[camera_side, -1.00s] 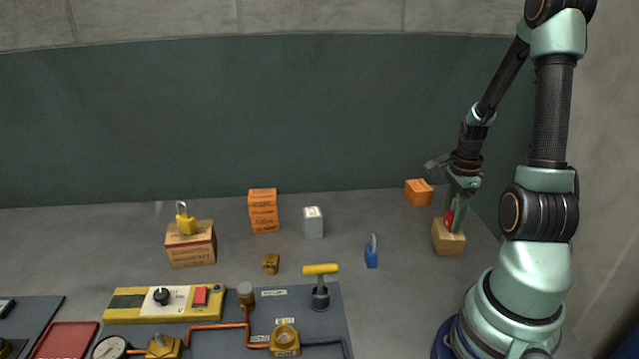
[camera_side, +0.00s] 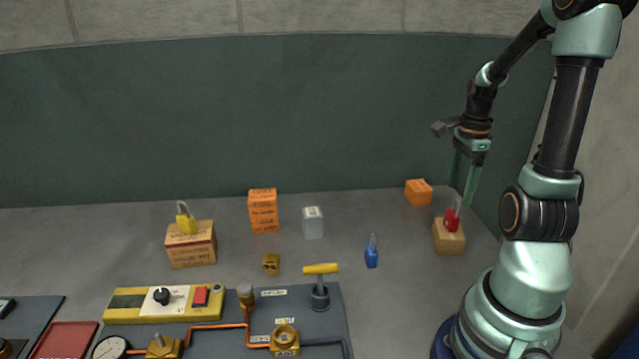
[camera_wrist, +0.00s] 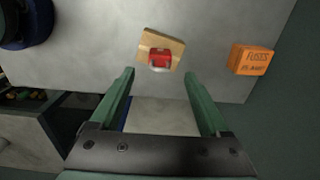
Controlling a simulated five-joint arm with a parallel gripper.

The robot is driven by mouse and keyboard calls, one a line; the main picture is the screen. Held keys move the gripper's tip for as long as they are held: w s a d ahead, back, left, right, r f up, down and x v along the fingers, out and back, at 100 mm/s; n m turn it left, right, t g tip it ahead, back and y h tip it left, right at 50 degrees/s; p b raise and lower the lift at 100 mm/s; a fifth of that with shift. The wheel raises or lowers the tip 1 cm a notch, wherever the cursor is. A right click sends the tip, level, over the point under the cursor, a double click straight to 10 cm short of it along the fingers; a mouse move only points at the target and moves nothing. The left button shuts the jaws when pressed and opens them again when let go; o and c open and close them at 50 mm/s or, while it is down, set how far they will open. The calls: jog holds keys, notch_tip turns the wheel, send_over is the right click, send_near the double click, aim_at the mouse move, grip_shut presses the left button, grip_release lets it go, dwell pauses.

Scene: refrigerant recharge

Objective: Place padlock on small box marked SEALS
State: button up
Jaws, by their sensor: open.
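A red padlock (camera_side: 452,220) stands upright on a small tan cardboard box (camera_side: 449,242) at the right of the bench. No label can be read on this box. My gripper (camera_side: 463,187) is open and empty above and behind the padlock, apart from it. In the wrist view, the red padlock (camera_wrist: 160,56) rests on the tan box (camera_wrist: 175,44) just beyond my open fingertips (camera_wrist: 159,76). A yellow padlock (camera_side: 185,224) stands on a larger cardboard box (camera_side: 192,249) at the left. A blue padlock (camera_side: 371,257) stands on the bench.
An orange box (camera_side: 418,192) is behind the tan box; it reads FUSES in the wrist view (camera_wrist: 250,60). A taller orange box (camera_side: 263,211), a pale container (camera_side: 313,223) and a brass part (camera_side: 271,264) stand mid-bench. A valve panel (camera_side: 322,327) is in front.

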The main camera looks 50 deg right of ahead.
aim_at(452, 213)
notch_tip(452, 213, up, 4)
jog(key=shift+f, duration=0.25)
jog(key=w+a+r+n+t+h, duration=0.1)
jog(key=w+a+r+n+t, duration=0.3)
jog(key=w+a+n, duration=0.8)
jog(key=a+r+n, duration=0.1)
jog(key=a+n, duration=0.6)
jog(key=a+r+n+t+y, duration=0.1)
jog(key=a+r+n, duration=0.1)
jog(key=a+n, duration=0.6)
jog(key=shift+s+a+r+t, duration=0.15)
jog(key=shift+s+r+t, duration=0.15)
jog(key=shift+s, duration=0.1)
